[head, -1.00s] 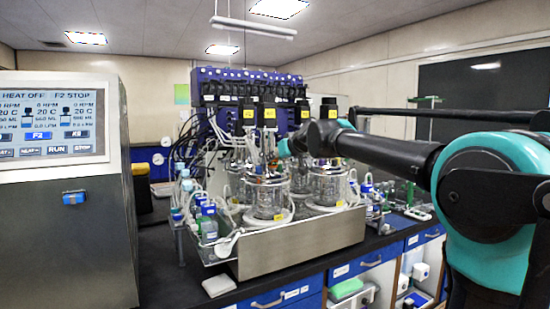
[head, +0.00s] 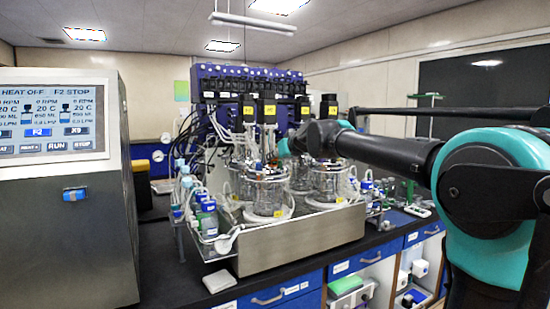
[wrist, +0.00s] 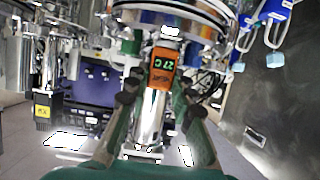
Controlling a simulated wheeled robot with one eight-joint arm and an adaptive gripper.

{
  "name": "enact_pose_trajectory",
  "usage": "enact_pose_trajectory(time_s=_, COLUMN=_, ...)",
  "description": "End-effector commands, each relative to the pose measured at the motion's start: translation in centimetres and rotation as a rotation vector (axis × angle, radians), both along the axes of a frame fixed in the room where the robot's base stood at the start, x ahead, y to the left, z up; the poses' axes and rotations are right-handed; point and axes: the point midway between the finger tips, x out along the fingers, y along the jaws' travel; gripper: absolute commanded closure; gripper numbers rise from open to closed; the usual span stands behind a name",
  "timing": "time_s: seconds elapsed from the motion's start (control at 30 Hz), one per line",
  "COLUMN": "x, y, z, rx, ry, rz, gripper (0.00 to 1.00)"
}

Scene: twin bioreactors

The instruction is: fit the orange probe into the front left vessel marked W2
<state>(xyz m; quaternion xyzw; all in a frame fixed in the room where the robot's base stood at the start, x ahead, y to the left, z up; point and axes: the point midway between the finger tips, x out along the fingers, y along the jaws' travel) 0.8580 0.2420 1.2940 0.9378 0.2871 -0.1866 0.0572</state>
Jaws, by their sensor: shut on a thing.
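The orange probe (wrist: 163,68), with a small lit display reading about 27C, is between the fingers of my gripper (wrist: 160,93) in the wrist view. My gripper is shut on it. A round metal head plate (wrist: 180,18) of a vessel is close to the probe at the top of the wrist view. I cannot tell whether the probe's tip is in a port. In the head view the front left glass vessel (head: 266,192) stands upright in the metal tray. Its mark is too small to read. My gripper (head: 284,148) is at the vessel tops, mostly hidden by my arm.
Another glass vessel (head: 328,182) stands to the right, with more behind. Black motors (head: 269,110) with yellow labels rise above the vessels. Tubes and blue-capped bottles (head: 207,212) crowd the metal tray (head: 300,240). A control cabinet (head: 65,220) stands at the left.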

Motion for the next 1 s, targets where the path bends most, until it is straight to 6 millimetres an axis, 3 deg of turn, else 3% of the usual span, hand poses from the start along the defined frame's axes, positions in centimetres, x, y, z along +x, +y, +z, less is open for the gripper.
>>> enact_pose_trajectory(time_s=0.03, x=0.0, y=0.0, z=-0.1, rx=0.0, ry=0.0, rz=0.0, gripper=1.0)
enact_pose_trajectory(time_s=0.07, x=0.0, y=0.0, z=-0.1, rx=0.0, ry=0.0, rz=0.0, gripper=0.76)
enact_pose_trajectory(time_s=0.27, x=0.0, y=0.0, z=-0.1, rx=0.0, ry=0.0, rz=0.0, gripper=0.53)
enact_pose_trajectory(time_s=0.67, x=-0.6, y=-0.4, z=0.2, rx=0.0, ry=0.0, rz=0.0, gripper=0.53)
enact_pose_trajectory(time_s=1.0, x=-5.2, y=-3.6, z=2.5, rx=0.0, ry=0.0, rz=-0.002, gripper=0.53)
